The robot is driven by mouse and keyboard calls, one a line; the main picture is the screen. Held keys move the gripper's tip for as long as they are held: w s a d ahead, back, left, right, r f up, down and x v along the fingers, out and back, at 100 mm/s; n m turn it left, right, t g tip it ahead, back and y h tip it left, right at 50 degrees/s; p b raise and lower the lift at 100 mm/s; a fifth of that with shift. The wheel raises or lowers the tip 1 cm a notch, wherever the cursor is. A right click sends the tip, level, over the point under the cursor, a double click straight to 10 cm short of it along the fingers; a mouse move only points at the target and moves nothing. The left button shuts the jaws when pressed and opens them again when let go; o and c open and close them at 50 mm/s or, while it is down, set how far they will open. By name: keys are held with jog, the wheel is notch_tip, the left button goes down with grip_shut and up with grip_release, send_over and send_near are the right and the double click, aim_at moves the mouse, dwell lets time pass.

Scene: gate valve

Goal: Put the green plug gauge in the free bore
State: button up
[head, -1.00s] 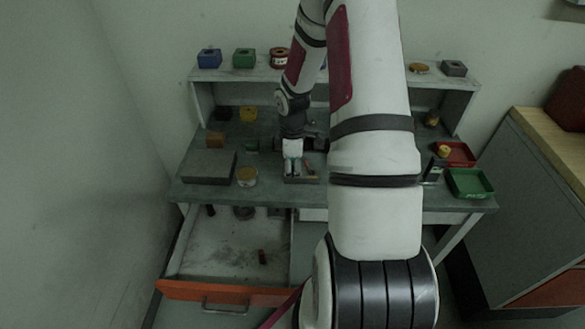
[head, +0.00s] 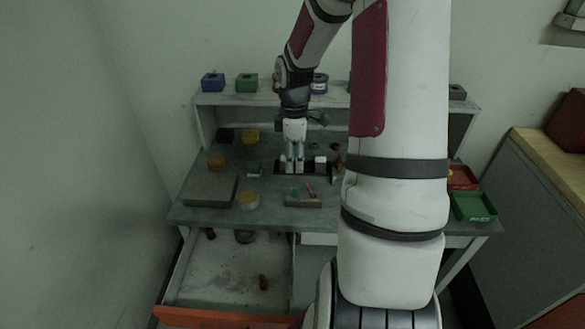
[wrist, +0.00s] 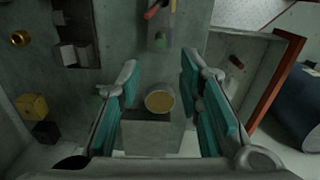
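My gripper (head: 292,168) points down over the bench, above or just behind a small grey block. In the wrist view its teal-padded fingers (wrist: 165,105) are wide apart with nothing gripped. The grey block (head: 304,202) carries a small green piece (head: 294,190), which may be the green plug gauge, and a red piece (head: 310,189). In the wrist view the block (wrist: 158,20) is at the top, with the green piece (wrist: 159,43) near its lower end. Another small green item (head: 254,170) lies further left. I cannot make out which bore is free.
A dark fixture (head: 283,170) stands behind the block. The open drawer (head: 225,270) juts out below. A green tray (head: 474,207) and red tray (head: 462,178) are right.

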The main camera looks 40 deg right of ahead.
jog(key=s+a+r+m+t+h, duration=0.2)
jog(key=s+a+r+m, duration=0.15)
jog(key=a+r, duration=1.15)
jog(key=s+a+r+m+t+y, duration=0.2)
jog(key=s+a+r+m, duration=0.3)
jog(key=s+a+r, duration=0.3)
jog(key=s+a+t, duration=0.1)
jog(key=s+a, duration=0.2)
jog(key=shift+s+m+t, duration=0.15)
jog(key=shift+m+t, duration=0.15)
jog(key=shift+m, duration=0.05)
